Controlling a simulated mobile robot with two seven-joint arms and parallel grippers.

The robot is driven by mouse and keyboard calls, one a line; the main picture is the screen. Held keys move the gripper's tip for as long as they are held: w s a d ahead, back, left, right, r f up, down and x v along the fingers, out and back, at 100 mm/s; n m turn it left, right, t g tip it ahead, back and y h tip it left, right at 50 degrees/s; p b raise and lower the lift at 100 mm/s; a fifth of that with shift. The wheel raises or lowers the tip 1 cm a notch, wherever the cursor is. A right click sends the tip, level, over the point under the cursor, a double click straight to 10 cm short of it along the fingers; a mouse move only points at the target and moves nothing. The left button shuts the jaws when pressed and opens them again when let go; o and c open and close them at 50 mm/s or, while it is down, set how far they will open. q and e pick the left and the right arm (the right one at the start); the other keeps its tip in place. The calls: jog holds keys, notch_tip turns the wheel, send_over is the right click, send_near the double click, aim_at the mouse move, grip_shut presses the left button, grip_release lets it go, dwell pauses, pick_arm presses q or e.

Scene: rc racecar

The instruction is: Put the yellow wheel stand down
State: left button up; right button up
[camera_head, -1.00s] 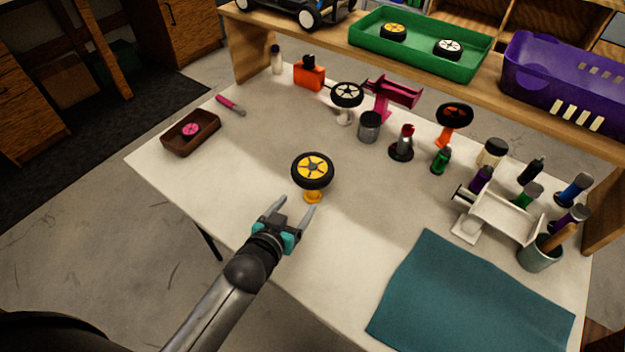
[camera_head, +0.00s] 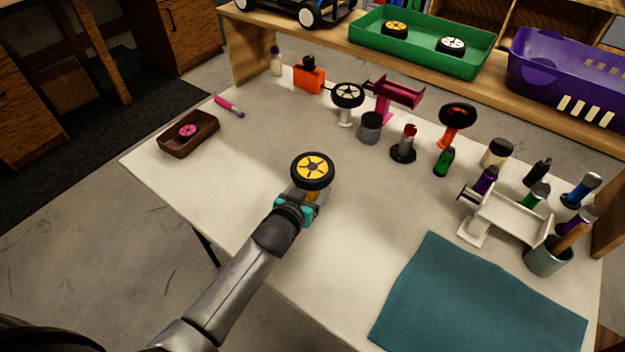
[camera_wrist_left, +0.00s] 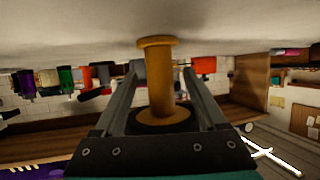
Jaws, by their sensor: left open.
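The yellow wheel stand (camera_wrist_left: 160,80) stands upright on the white table, with a black-tyred wheel with a yellow hub (camera_head: 313,170) on its top. My left gripper (camera_head: 308,193) is low at the stand, just under the wheel. In the left wrist view, which is upside down, the open fingers (camera_wrist_left: 158,75) lie on either side of the yellow stem, with gaps visible. The stand's round foot (camera_wrist_left: 157,42) appears to rest on the tabletop. In the head view the gripper and wheel hide most of the stand. My right gripper is not in view.
A white wheel stand (camera_head: 346,98), a grey pot (camera_head: 370,128) and an orange wheel stand (camera_head: 455,120) stand farther back. A brown tray (camera_head: 188,140) lies left. A teal mat (camera_head: 480,305) lies front right. The table around the yellow stand is clear.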

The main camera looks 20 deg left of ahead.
pick_arm(q)
grip_shut()
dwell(0.6)
